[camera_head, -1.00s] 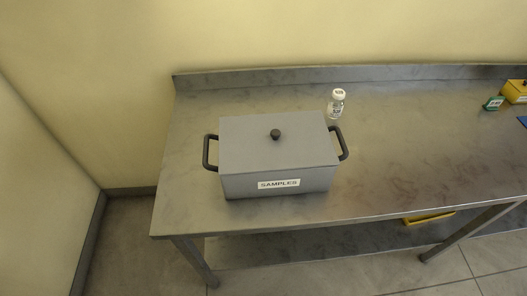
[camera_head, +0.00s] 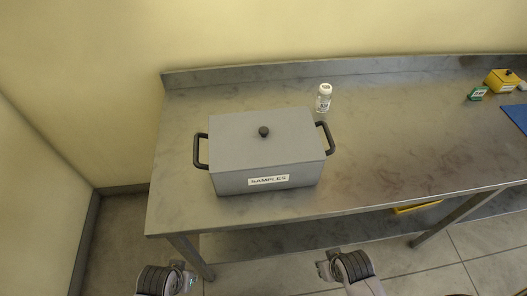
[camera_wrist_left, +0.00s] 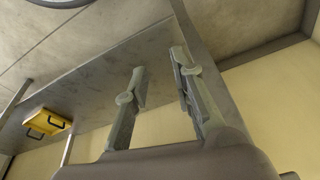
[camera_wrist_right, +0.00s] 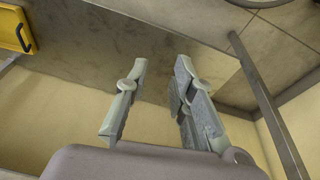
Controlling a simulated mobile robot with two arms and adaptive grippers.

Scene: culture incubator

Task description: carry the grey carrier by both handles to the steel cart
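The grey carrier (camera_head: 240,183) stands upright on the steel table, closed by a flat lid with a dark knob and labelled SAMPLES. Its black left handle (camera_head: 197,151) and black right handle (camera_head: 329,138) stick out at the two ends, both free. My left gripper (camera_head: 186,268) is low in front of the table, below the carrier's left side; its fingers stand apart with nothing between them in the left wrist view (camera_wrist_left: 160,82). My right gripper (camera_head: 325,262) is below the carrier's right side, also open and empty in the right wrist view (camera_wrist_right: 160,80). I see no steel cart apart from this table.
The steel table (camera_head: 410,150) has a raised back edge and a lower shelf (camera_head: 270,240). A small labelled bottle (camera_head: 323,98) stands behind the carrier's right handle. A green box (camera_head: 478,94), a yellow box (camera_head: 502,82) and a blue mat (camera_head: 517,116) are at the far right. A wall is at left.

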